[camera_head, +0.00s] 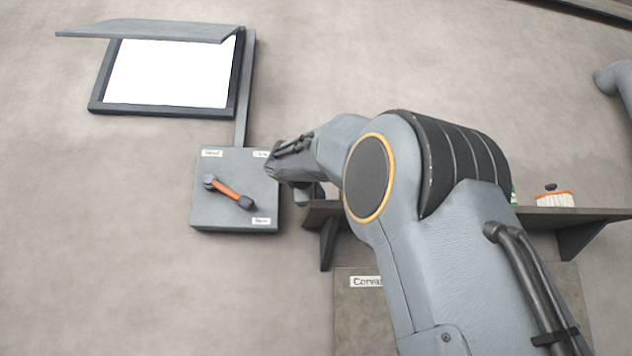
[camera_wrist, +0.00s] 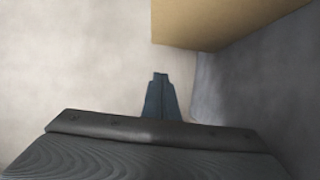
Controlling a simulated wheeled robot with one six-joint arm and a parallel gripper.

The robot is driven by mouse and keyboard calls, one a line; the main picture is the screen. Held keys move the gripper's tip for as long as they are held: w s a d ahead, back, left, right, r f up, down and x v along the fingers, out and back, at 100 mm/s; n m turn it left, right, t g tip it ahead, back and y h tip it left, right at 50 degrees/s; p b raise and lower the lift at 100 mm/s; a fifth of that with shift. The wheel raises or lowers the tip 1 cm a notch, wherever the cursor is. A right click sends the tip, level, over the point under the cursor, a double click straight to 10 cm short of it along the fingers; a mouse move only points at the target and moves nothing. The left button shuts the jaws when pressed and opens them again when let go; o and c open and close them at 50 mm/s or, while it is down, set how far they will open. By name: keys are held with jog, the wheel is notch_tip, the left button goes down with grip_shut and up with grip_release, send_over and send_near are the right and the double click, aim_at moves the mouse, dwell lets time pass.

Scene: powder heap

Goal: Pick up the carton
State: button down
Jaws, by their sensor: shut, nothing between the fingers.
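A plain tan, flat-sided block that looks like the carton (camera_wrist: 225,22) fills the upper right of the wrist view. Only its lower part shows, and the rest is cut off by the frame. My gripper (camera_wrist: 160,76) is shut and empty, its fingers together at the middle of the view. Its tips lie below and to the left of the block's near corner, with a gap in the picture. In the head view no carton shows; my arm covers much of the shelf, and I cannot make out the fingertips there.
A wall shelf (camera_head: 592,213) runs behind my arm, with a brush (camera_head: 555,198) on its right part. A grey box with an orange-handled lever (camera_head: 232,193) is on the wall left of my wrist. Above it hangs a hooded white panel (camera_head: 170,72). A labelled board (camera_head: 355,315) is below the shelf.

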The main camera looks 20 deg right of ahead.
jog(key=shift+s+d+r+p, duration=0.1)
jog(key=shift+s+d+p, duration=0.35)
jog(key=shift+s+d, duration=0.35)
jog(key=shift+s+d+p, duration=0.3)
jog(key=shift+s+d, duration=0.25)
jog(key=shift+s, duration=0.05)
